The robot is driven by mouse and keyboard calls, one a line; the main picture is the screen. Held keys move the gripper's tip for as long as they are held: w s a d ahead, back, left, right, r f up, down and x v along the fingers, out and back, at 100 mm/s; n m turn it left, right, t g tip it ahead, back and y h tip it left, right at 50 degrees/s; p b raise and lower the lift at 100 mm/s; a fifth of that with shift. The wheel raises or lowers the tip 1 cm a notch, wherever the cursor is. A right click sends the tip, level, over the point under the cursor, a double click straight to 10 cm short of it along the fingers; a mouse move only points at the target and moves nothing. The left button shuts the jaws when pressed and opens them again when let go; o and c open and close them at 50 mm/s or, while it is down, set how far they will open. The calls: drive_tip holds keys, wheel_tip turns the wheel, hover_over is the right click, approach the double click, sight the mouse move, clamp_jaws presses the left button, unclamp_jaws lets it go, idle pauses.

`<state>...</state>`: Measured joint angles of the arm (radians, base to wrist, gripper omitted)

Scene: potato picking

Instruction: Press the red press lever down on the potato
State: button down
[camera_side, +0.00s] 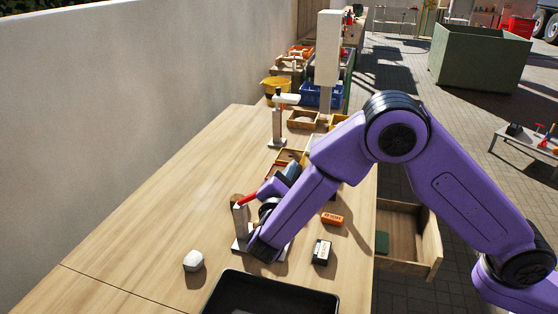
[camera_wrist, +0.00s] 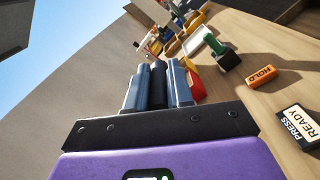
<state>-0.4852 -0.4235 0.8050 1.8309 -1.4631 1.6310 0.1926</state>
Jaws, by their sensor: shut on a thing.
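The red press lever (camera_side: 247,199) rises to the right from the top of a grey upright post (camera_side: 240,222) in the side view. Its far end goes behind my wrist. My gripper (camera_side: 292,171) has blue fingers, which also show close together in the wrist view (camera_wrist: 158,88). The lever slopes and is not flat. Whether a potato lies under the lever is hidden by my arm.
An orange block marked HOLD (camera_side: 332,219) and a block marked PRESS READY (camera_side: 321,252) lie right of the press. A black tray (camera_side: 225,287) is at the table's front. An open wooden drawer (camera_side: 432,243) juts out at right. The table's left side is clear.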

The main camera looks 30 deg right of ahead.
wheel_tip(320, 180, down, 7)
drive_tip(key=s+d+m, duration=0.2)
drive_tip(key=m, duration=0.1)
drive_tip(key=shift+s+f+m, duration=0.15)
drive_tip(key=shift+s+m, duration=0.05)
drive_tip(key=shift+m, duration=0.2)
drive_tip(key=shift+d, duration=0.1)
drive_tip(key=c, duration=1)
unclamp_jaws()
drive_tip(key=v, duration=1.7)
drive_tip(key=shift+s, duration=0.2)
